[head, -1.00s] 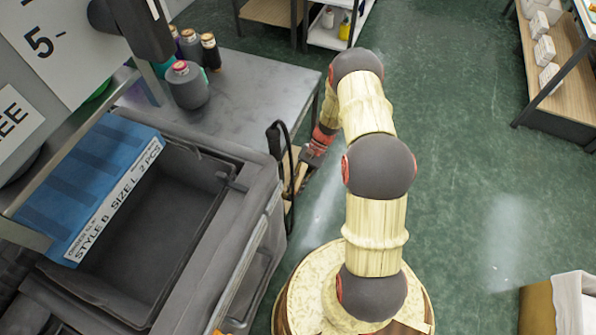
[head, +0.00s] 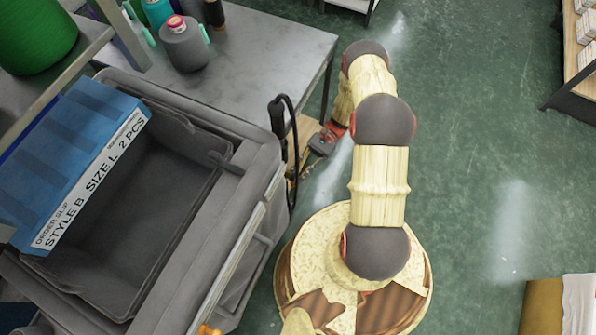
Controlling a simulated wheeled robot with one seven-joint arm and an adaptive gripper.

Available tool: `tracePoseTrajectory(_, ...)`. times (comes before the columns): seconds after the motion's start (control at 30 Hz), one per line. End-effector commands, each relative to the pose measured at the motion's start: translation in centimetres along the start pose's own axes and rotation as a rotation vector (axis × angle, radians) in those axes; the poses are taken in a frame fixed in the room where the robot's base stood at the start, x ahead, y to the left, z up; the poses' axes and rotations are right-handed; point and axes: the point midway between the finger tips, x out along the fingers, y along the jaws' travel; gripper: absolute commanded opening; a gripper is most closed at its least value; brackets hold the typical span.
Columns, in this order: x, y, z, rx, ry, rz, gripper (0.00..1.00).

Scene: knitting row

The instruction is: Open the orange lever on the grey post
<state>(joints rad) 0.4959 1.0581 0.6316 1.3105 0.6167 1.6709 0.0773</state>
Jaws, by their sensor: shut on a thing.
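My gripper (head: 322,146) is at the middle of the head view, just right of a black looped handle at the grey bin's corner. It is small and seen from above. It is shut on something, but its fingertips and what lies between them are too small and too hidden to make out. A small orange piece (head: 208,330) shows at the bottom edge, beside the bin; I cannot tell whether it is the orange lever. I cannot make out the grey post.
A big grey bin (head: 262,165) with a blue order box (head: 70,150) fills the left. The black looped handle (head: 281,110) stands close to my gripper. Green floor (head: 480,190) is open to the right.

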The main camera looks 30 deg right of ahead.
Motion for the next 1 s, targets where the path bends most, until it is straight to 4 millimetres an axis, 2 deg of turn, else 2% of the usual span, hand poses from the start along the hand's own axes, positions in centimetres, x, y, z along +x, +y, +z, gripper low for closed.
tracePoseTrajectory(0.03,0.13,0.45,-0.36,0.008,-0.01,0.007,0.0)
tracePoseTrajectory(0.57,0.3,0.54,-0.3,0.013,-0.031,0.008,0.0)
tracePoseTrajectory(0.6,0.31,0.54,-0.3,0.013,-0.031,0.008,0.16)
tracePoseTrajectory(0.87,0.28,0.4,-0.23,0.01,-0.031,0.006,0.3)
tracePoseTrajectory(1.0,0.24,0.33,-0.19,0.009,-0.031,0.006,0.3)
